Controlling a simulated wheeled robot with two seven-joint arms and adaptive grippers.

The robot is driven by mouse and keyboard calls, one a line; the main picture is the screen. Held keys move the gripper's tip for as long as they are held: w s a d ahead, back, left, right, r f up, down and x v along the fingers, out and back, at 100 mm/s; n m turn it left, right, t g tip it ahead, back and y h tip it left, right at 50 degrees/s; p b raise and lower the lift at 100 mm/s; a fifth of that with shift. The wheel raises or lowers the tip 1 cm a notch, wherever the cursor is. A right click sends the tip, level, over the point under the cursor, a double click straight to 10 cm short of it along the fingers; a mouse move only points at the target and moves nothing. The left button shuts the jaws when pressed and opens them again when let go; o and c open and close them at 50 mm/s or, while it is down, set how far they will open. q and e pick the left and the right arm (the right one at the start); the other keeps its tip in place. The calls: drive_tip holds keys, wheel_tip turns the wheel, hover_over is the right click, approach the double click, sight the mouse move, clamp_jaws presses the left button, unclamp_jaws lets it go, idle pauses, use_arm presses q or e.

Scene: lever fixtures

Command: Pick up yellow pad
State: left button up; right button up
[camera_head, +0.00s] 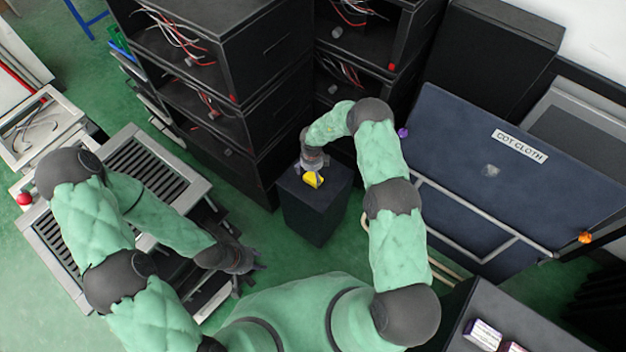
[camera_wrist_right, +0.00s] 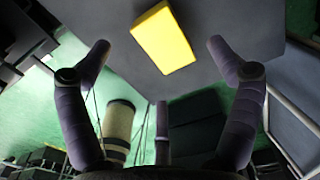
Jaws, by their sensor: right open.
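The yellow pad (camera_head: 313,180) is a small yellow block on top of a dark box-shaped stand (camera_head: 318,215) in the middle of the head view. In the right wrist view the pad (camera_wrist_right: 163,38) lies near the top, between the two outer fingertips and apart from them. My right gripper (camera_head: 312,167) is over the stand, just behind the pad; its fingers (camera_wrist_right: 159,50) are spread and hold nothing. My left gripper (camera_head: 252,261) is at lower left of the stand, away from the pad, with its fingers apart and empty.
Dark shelving with red and white cables (camera_head: 225,100) rises behind and left of the stand. A dark blue panel (camera_head: 510,175) labelled "COT CLOTH" leans at the right, with a grey rail before it. Grey slatted units (camera_head: 150,165) stand at the left. Some green floor around the stand is clear.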

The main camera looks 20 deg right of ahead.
sight(312, 179)
wheel_tip(312, 179, down, 5)
drive_tip(key=shift+r+b, duration=0.15)
drive_tip(key=shift+b, duration=0.75)
drive_tip(key=shift+a, duration=0.1)
drive_tip(key=c, duration=1.4)
wheel_tip(312, 179, up, 10)
drive_tip(key=p, duration=0.3)
drive_tip(key=shift+p, duration=0.3)
